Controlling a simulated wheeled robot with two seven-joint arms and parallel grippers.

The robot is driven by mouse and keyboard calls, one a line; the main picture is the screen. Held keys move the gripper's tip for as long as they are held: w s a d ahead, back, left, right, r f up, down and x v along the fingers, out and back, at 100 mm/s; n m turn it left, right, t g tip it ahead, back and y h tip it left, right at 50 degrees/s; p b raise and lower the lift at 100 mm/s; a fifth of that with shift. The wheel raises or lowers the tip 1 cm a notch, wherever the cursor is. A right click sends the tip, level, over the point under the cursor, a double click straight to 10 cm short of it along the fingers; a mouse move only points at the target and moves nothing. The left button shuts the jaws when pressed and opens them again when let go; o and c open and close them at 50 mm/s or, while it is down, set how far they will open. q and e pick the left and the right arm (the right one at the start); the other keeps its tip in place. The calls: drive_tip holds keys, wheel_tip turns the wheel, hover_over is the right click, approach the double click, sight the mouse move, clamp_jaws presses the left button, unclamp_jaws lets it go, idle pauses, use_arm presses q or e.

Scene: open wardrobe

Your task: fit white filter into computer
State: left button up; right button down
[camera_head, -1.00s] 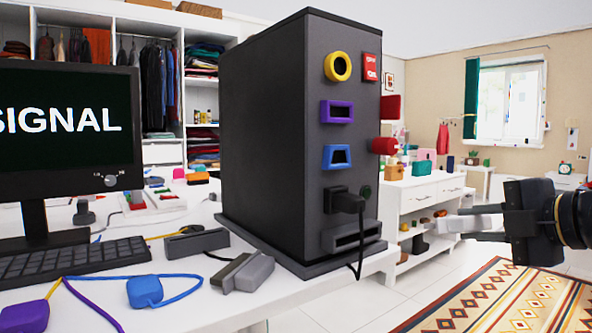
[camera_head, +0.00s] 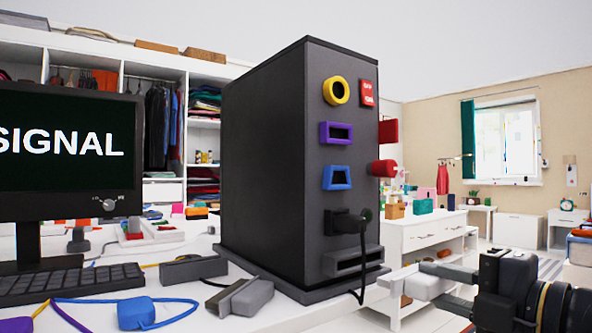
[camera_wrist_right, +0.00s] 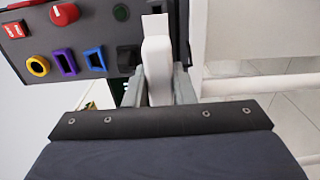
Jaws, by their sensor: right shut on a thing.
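The computer is a tall dark tower (camera_head: 265,160) on the white desk. Its narrow face carries a yellow ring port (camera_head: 336,92), a purple port (camera_head: 336,133), a blue port (camera_head: 337,178) and a grey slot (camera_head: 352,261) near the bottom. My right gripper (camera_head: 438,280) is shut on the white filter (camera_head: 418,286), right of the tower's lower part and apart from it in the head view. In the right wrist view, the filter (camera_wrist_right: 157,68) sticks out between the fingers beside the ports' panel (camera_wrist_right: 82,32). My left gripper is not in view.
A black plug (camera_head: 346,222) sits in the tower, its cable hanging past the slot. A red knob (camera_head: 382,168) juts from the side. Grey connectors (camera_head: 240,297), a blue plug (camera_head: 136,313), a keyboard (camera_head: 70,283) and a monitor (camera_head: 65,150) occupy the desk.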

sight(403, 270)
drive_tip(key=shift+w+a, duration=0.2)
drive_tip(key=shift+w, duration=0.25)
drive_tip(key=shift+x, duration=2.4)
drive_tip(key=shift+x, duration=1.95)
drive_tip(key=c, duration=1.1)
unclamp_jaws()
drive_tip(key=shift+c, duration=0.2)
drive_tip(key=v, duration=0.7)
drive_tip(key=shift+s+d, duration=0.25)
drive_tip(key=shift+s, duration=0.1)
